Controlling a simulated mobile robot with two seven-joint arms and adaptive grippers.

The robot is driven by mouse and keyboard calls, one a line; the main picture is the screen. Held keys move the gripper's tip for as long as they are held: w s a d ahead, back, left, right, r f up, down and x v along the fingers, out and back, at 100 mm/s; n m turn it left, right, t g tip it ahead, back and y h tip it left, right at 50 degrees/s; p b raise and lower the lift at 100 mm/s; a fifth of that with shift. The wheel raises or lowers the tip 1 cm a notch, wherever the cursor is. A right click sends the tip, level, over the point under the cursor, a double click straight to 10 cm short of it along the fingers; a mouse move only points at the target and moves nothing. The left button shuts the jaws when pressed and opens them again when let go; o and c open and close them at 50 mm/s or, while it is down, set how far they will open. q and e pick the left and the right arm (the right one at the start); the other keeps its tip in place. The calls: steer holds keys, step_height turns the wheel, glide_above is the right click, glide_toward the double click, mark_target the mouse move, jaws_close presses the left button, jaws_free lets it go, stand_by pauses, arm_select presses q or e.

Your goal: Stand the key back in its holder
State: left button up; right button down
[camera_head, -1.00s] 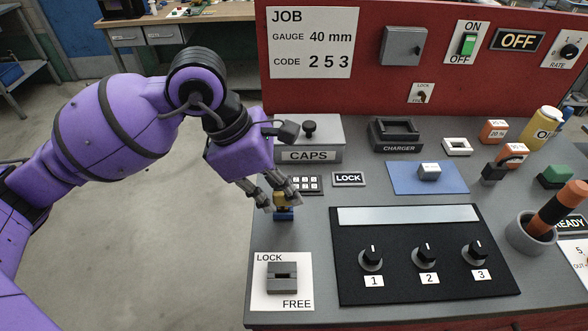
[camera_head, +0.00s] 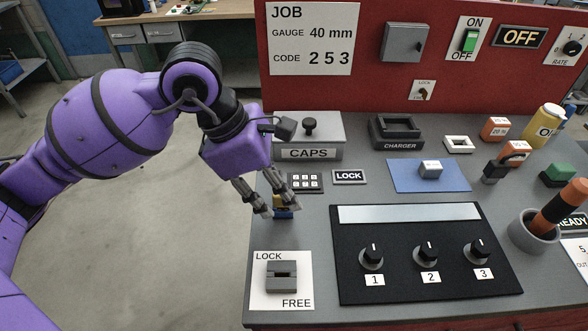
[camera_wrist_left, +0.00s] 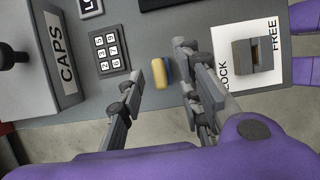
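A small yellow piece (camera_head: 279,200) with a blue block (camera_head: 284,214) against it stands near the console's left edge; I take these as the key and its holder, though the fingers partly hide them. In the left wrist view the yellow piece (camera_wrist_left: 159,74) lies between the fingers, with the blue block (camera_wrist_left: 169,70) beside it. I cannot tell how they join. My left gripper (camera_head: 280,211) is open around them, its fingers on either side; the wrist view shows gaps. A grey slotted lock block (camera_head: 282,276) sits on the LOCK/FREE card. My right gripper is not in view.
A small keypad (camera_head: 305,182) and the CAPS box (camera_head: 308,140) stand just behind the gripper. A black panel with three knobs (camera_head: 425,262) lies to the right. The console's left edge is close, with floor beyond. Grey surface is free between gripper and lock card.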

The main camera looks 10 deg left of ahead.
arm_select(q)
steer(key=w+v, duration=0.1)
steer(key=v, duration=1)
steer(key=shift+s, duration=0.5)
